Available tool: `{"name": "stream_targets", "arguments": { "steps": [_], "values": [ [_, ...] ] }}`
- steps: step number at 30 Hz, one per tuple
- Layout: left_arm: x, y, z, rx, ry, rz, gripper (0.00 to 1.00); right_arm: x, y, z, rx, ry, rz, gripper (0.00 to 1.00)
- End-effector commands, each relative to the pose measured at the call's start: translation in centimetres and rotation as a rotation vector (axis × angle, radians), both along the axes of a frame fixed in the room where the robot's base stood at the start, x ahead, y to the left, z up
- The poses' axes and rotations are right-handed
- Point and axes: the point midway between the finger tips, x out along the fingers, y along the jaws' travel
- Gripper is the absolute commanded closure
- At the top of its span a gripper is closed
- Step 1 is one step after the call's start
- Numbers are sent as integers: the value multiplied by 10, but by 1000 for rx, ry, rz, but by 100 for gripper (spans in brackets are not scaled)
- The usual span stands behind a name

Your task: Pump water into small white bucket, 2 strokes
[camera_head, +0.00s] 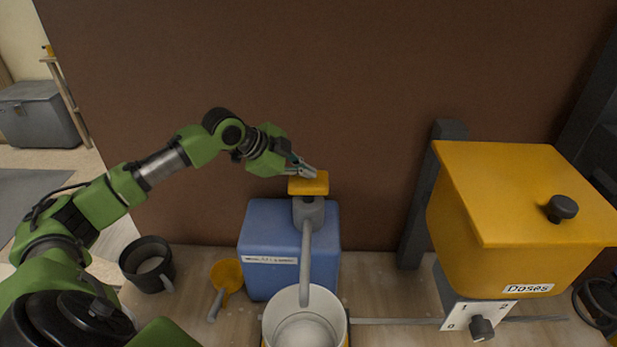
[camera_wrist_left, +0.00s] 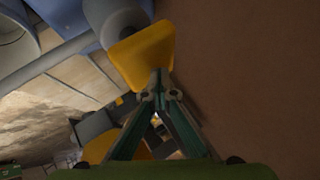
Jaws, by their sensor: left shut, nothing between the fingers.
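The small white bucket (camera_head: 303,324) stands at the bottom middle of the head view, under the end of a grey spout (camera_head: 305,262). The spout comes from a pump on a blue water container (camera_head: 262,232). The pump's yellow top (camera_head: 309,184) sits above the grey pump neck. My left gripper (camera_head: 308,172) is shut and empty, with its fingertips at the pump's yellow top. In the left wrist view the shut fingertips (camera_wrist_left: 158,92) are at the edge of the yellow top (camera_wrist_left: 143,55); I cannot tell whether they touch it. My right gripper is not in view.
A yellow dispenser (camera_head: 520,190) labelled "Doses" stands right, with a dial (camera_head: 482,327) below. A brown wall (camera_head: 360,80) rises close behind.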

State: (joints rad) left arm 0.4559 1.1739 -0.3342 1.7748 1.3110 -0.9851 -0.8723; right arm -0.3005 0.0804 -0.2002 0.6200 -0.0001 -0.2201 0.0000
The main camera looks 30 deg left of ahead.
Motion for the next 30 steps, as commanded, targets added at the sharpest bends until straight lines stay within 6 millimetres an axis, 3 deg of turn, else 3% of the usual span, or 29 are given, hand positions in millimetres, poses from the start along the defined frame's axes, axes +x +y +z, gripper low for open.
{"name": "stream_targets", "arguments": {
  "steps": [30],
  "values": [
    [-1,0,-16,1,6,0,100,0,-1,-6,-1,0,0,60]
  ]
}}
